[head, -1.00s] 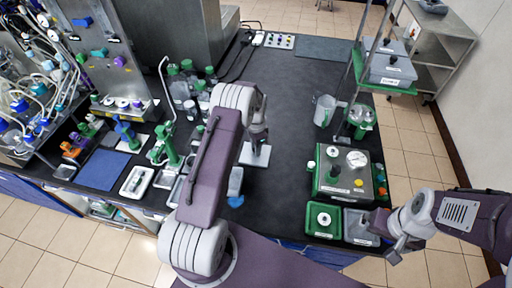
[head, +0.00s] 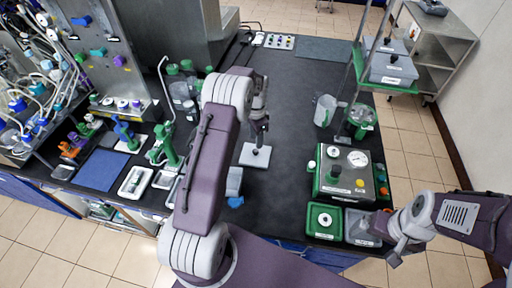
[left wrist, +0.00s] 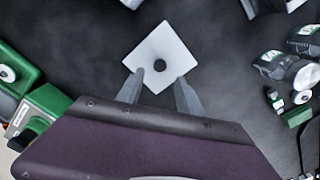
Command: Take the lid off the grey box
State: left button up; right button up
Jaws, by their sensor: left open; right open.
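A grey box (head: 392,70) with a lid, a dark knob on top and a white label stands on the green-edged shelf at the right in the head view. Another grey box with a dark knob (head: 387,45) is just behind it. My left gripper (head: 261,130) is open and empty over the middle of the black bench, well left of the boxes. In the left wrist view its two fingers (left wrist: 160,92) point at a white square plate (left wrist: 162,58) with a dark round centre. My right gripper (head: 396,250) is at the bench's front right edge, far below the boxes; its fingertips are small there.
A green-and-steel device with a gauge (head: 345,172) stands at the bench's right. A green tray (head: 323,221) and a grey tray (head: 360,226) are in front of it, near my right gripper. A clear jug (head: 325,110) stands behind. Bottles and a green stand (head: 166,148) are at left.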

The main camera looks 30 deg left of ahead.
pick_arm(q)
notch_tip(320, 180, up, 5)
jog(key=s+d+n, duration=0.4)
jog(key=s+d, duration=0.1)
jog(key=s, duration=0.6)
jog(key=s+d+r+n+t, duration=0.1)
jog(key=s+d+n, duration=0.3)
jog(key=s, duration=0.8)
jog(key=shift+d+r, duration=0.2)
jog(key=shift+d, duration=0.55)
